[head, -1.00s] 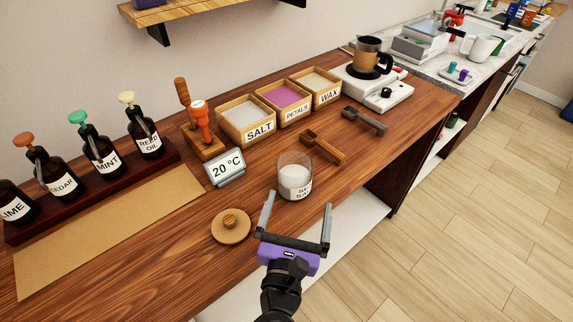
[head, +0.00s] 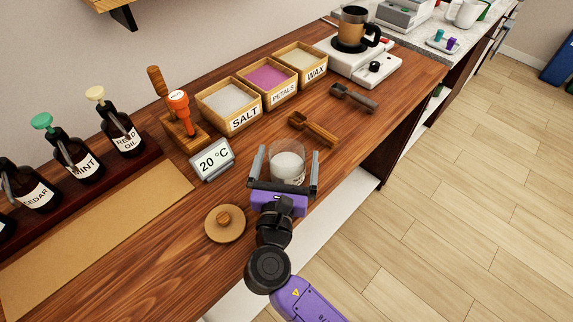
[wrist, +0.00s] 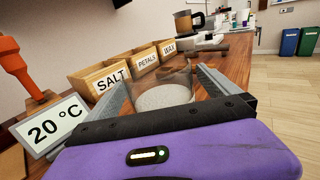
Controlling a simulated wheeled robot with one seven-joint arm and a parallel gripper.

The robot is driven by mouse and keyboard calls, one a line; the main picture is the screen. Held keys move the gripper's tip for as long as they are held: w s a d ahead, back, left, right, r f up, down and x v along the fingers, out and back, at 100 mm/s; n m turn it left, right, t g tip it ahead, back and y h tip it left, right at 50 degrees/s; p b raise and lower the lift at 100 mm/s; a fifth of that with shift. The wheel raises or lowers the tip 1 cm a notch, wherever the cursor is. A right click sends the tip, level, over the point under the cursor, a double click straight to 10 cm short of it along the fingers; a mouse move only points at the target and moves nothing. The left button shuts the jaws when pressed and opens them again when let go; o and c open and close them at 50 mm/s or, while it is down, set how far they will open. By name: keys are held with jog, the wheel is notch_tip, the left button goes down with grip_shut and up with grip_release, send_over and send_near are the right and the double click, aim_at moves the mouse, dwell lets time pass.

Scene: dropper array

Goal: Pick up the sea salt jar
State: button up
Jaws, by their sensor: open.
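The sea salt jar (head: 287,162) is a clear glass with white salt in it, standing upright on the wooden counter. Its label is mostly hidden behind my gripper in the head view. My gripper (head: 286,170) is open, with one finger on each side of the jar. The wrist view shows the jar (wrist: 164,95) between the two grey fingers, its lower part hidden by the gripper's body. I cannot tell whether either finger touches the glass. A round wooden lid with a knob (head: 225,224) lies on the counter to the left of my gripper.
A 20 °C display (head: 213,160) stands close left of the jar. A wooden scoop (head: 312,128) lies just behind it. The salt box (head: 229,105), petals box (head: 266,84) and wax box (head: 301,62) stand farther back. The counter's front edge is close to the right.

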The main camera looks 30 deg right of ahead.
jog(key=x, duration=0.2)
jog(key=shift+w+d, duration=0.15)
jog(key=shift+w, duration=0.15)
jog(key=shift+c, duration=0.2)
jog(key=shift+r, duration=0.1)
jog(key=c, duration=2)
